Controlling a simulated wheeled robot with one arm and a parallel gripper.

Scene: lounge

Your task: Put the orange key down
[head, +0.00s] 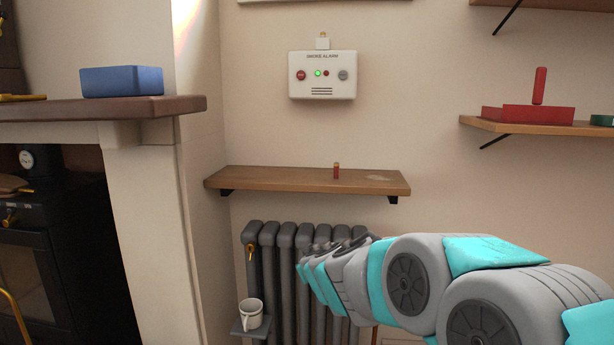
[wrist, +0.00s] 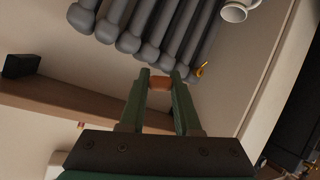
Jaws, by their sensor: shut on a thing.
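My gripper (wrist: 160,85) is shut on the orange key (wrist: 160,82). Only a small orange-brown piece of the key shows between the two green fingers in the wrist view. In the head view my arm reaches in from the lower right, and its far end is in front of the grey radiator (head: 285,262), below the wooden wall shelf (head: 270,179). The key cannot be made out in the head view. In the wrist view the radiator (wrist: 165,30) lies beyond the fingertips and the shelf (wrist: 70,103) is at the left.
A white mug (head: 250,313) sits on a small ledge (head: 238,328) by the radiator. A blue box (head: 122,81) is on the mantel (head: 110,108). A smoke alarm (head: 322,75) hangs above the shelf.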

